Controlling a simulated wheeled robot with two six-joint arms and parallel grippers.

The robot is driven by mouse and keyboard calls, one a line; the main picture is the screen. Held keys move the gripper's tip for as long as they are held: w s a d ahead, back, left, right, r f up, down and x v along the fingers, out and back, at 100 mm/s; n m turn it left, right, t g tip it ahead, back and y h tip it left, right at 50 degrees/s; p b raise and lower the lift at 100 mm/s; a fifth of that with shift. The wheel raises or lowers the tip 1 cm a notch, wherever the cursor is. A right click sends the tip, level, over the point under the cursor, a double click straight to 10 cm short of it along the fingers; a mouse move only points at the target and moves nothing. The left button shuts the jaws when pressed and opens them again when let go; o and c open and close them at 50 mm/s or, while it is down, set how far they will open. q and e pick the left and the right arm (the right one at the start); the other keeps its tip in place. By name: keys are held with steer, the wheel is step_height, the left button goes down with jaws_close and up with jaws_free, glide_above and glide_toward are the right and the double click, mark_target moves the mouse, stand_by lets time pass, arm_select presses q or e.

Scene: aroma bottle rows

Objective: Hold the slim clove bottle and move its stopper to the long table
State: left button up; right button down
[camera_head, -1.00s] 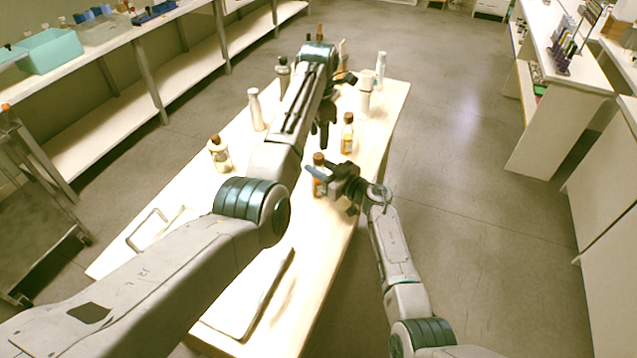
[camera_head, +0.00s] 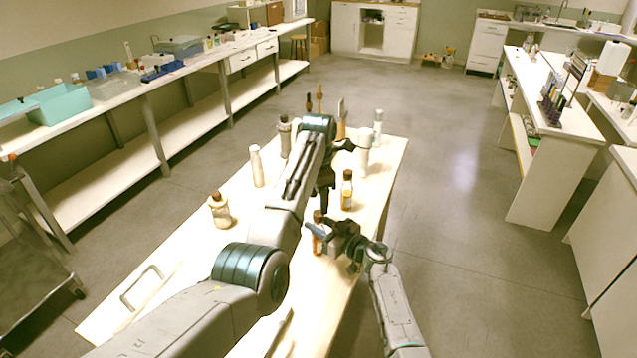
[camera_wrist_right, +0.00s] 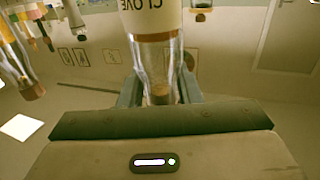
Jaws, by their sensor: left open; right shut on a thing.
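The clove bottle (camera_wrist_right: 152,45), clear glass with a cream label reading CLOVE, is between the fingers of my right gripper (camera_wrist_right: 158,92) in the wrist view; its top is out of that view. In the head view, the held bottle (camera_head: 317,246) has a brown stopper (camera_head: 318,215) at its top. My right gripper (camera_head: 326,238) is shut on it over the pale long table (camera_head: 375,215). I cannot tell whether the bottle touches the table. My left gripper (camera_head: 325,192) is open, pointing down beyond the held bottle; its fingers are partly hidden by my arm.
An amber bottle (camera_head: 347,192) stands just beyond the held one. A squat bottle (camera_head: 219,211) and a white bottle (camera_head: 257,166) stand left of my left arm. Several bottles crowd the far end. A wire handle (camera_head: 142,285) lies front left. Open floor lies right.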

mark_target(318, 213)
arm_select(q)
steer(key=shift+f, duration=2.25)
steer(key=c, duration=1.2)
steer(key=shift+r, duration=0.2)
steer(key=shift+r, duration=1)
